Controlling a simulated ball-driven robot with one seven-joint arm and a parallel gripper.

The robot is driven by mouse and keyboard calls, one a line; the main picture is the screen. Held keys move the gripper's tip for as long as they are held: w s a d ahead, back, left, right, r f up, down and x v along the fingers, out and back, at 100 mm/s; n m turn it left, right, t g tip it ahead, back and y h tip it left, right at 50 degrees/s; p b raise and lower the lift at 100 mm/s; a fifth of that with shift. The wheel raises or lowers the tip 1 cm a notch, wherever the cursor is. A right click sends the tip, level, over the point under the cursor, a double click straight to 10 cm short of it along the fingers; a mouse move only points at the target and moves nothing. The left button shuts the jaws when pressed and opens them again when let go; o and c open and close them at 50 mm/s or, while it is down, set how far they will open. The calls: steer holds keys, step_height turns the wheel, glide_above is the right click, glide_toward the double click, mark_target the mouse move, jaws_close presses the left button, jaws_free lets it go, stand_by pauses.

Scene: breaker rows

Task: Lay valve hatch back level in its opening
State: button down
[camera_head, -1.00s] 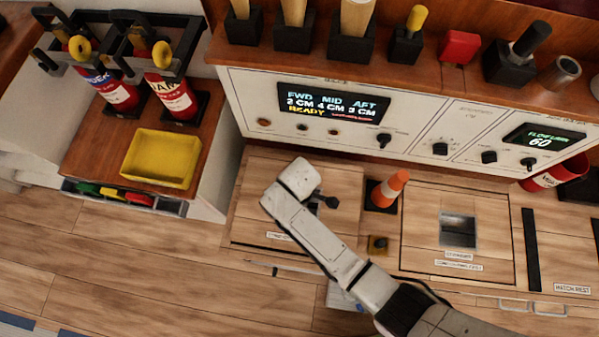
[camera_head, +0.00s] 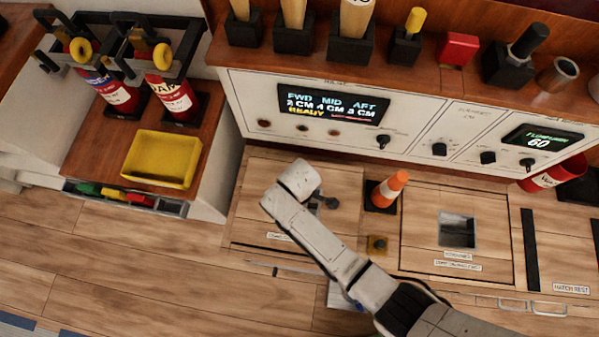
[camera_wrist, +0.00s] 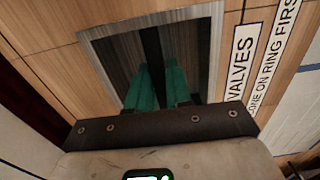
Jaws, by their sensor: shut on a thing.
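The valve hatch (camera_head: 259,207) is the wooden panel under my arm, left of the orange cone in the head view. In the wrist view its wood (camera_wrist: 205,12) surrounds a square metal-lined recess, beside a label reading "VALVES" (camera_wrist: 238,62). My gripper (camera_wrist: 160,72) has its two teal fingers down in this recess, one on each side of a dark upright bar (camera_wrist: 151,45), and is shut on it. My arm covers much of the hatch in the head view. The hatch looks roughly level, but I cannot tell whether all its edges are flush.
An orange cone (camera_head: 391,188) stands right of the hatch. Beyond it is a second hatch (camera_head: 415,215) with an open square recess. A control panel (camera_head: 420,120) rises behind. A yellow tray (camera_head: 161,158) sits on the left cabinet. The wooden floor (camera_head: 130,250) at front left is clear.

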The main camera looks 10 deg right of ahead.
steer(key=shift+w+f+b, duration=0.1)
steer(key=shift+f+b, duration=1.65)
steer(key=shift+f, duration=0.5)
steer(key=c, duration=1)
jaws_free()
steer(key=shift+o, duration=0.2)
steer(key=shift+s, duration=0.2)
step_height(320, 180, up, 11)
steer(key=p, duration=0.3)
steer(key=shift+w+f, duration=0.1)
